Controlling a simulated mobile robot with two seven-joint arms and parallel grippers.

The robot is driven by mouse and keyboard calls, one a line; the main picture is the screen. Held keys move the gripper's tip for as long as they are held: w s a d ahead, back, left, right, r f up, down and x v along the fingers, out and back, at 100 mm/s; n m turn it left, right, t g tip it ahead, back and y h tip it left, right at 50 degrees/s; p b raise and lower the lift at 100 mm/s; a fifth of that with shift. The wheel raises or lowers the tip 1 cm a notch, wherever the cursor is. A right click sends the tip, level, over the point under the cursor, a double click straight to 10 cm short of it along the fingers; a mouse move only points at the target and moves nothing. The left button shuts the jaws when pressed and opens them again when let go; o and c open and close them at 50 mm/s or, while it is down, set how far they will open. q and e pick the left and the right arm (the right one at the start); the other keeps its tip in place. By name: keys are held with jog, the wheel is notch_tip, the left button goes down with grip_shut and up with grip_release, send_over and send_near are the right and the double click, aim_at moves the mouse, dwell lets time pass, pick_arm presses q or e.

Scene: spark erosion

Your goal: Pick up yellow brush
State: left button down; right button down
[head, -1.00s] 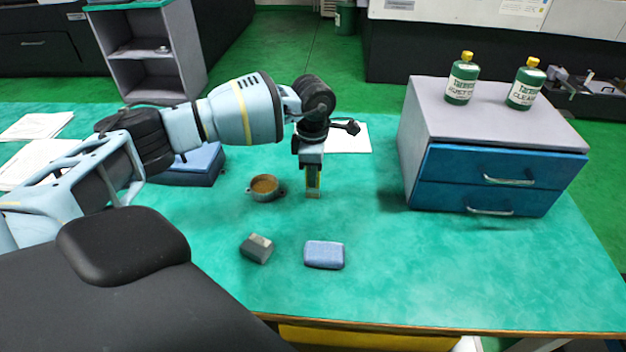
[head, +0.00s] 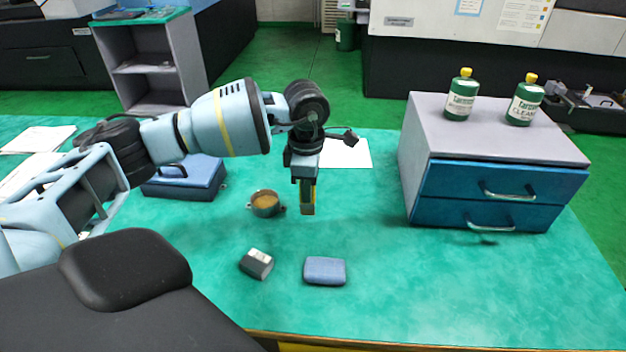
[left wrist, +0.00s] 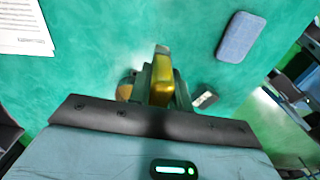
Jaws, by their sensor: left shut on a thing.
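The yellow brush (left wrist: 162,82) is between the fingers of my left gripper in the left wrist view. My left gripper (head: 307,200) is shut on it and points down over the middle of the green table in the head view. Only a thin yellow part of the brush shows there, between the dark fingers. The brush appears to be held above the table, but the exact gap is hard to tell. My right gripper is in neither view.
A round pot (head: 265,204) stands just left of the gripper. A dark block (head: 257,264) and a blue sponge-like block (head: 325,271) lie nearer. A blue box (head: 187,178) is behind left. A drawer cabinet (head: 412,175) with two green bottles stands right.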

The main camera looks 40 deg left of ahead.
pick_arm(q)
jog(key=s+d+r, duration=0.1)
jog(key=s+d, duration=0.2)
jog(key=s, duration=0.8)
jog(key=shift+s+d, duration=0.15)
jog(key=shift+d, duration=0.25)
jog(key=w+d+r+m, duration=0.1)
jog(key=d+m, duration=0.3)
jog(key=m, duration=0.8)
jog(key=w+d+r+m, duration=0.1)
jog(key=w+d+m, duration=0.2)
jog(key=m, duration=0.9)
jog(key=shift+d+r, duration=0.15)
jog(key=shift+d, duration=0.6)
